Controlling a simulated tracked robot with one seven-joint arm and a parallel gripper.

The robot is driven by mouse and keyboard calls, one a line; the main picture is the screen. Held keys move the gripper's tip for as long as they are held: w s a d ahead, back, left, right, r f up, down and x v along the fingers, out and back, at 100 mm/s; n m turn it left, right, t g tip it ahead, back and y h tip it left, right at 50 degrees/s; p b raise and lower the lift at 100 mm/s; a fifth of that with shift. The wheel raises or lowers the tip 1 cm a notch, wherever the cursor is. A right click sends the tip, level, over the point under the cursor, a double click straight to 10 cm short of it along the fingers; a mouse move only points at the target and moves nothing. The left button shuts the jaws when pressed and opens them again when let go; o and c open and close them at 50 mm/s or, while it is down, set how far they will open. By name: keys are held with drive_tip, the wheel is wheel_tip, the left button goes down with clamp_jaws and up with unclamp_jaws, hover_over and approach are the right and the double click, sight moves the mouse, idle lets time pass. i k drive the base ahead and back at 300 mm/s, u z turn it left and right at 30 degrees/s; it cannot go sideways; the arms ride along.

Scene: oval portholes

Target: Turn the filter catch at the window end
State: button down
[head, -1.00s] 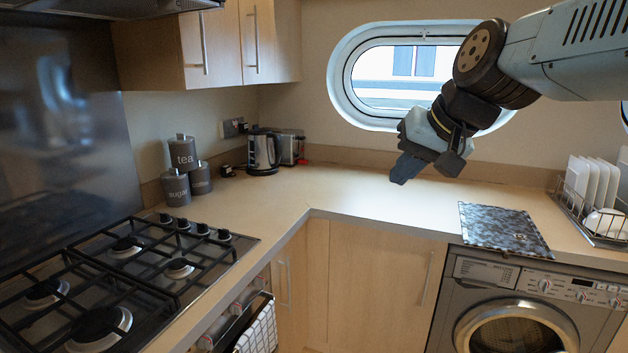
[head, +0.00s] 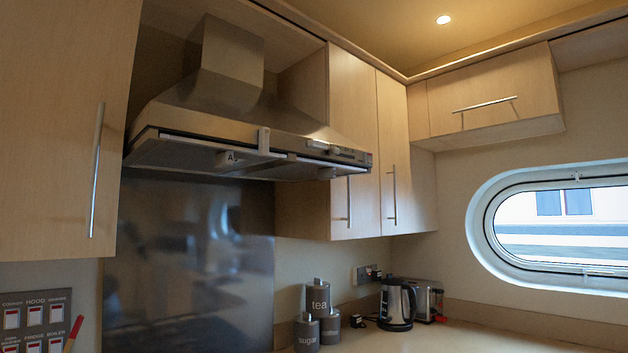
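A steel cooker hood (head: 300,128) hangs on the wall between wooden cupboards, seen from below and in front. Its dark underside holds the filter panels (head: 195,148). A small pale catch (head: 327,173) sits under the front edge near the right end, toward the window. My gripper is not in view now.
The oval porthole (head: 565,228) is in the right wall. Wall cupboards (head: 355,130) flank the hood closely. Below are a tea canister (head: 319,297), a kettle (head: 397,304) and a toaster (head: 428,298) on the worktop. A labelled switch panel (head: 35,315) is at lower left.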

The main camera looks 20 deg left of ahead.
sight(312, 143)
drive_tip(key=u, duration=1.8)
drive_tip(key=k, duration=0.9)
drive_tip(key=i, duration=0.9)
drive_tip(key=z, duration=0.1)
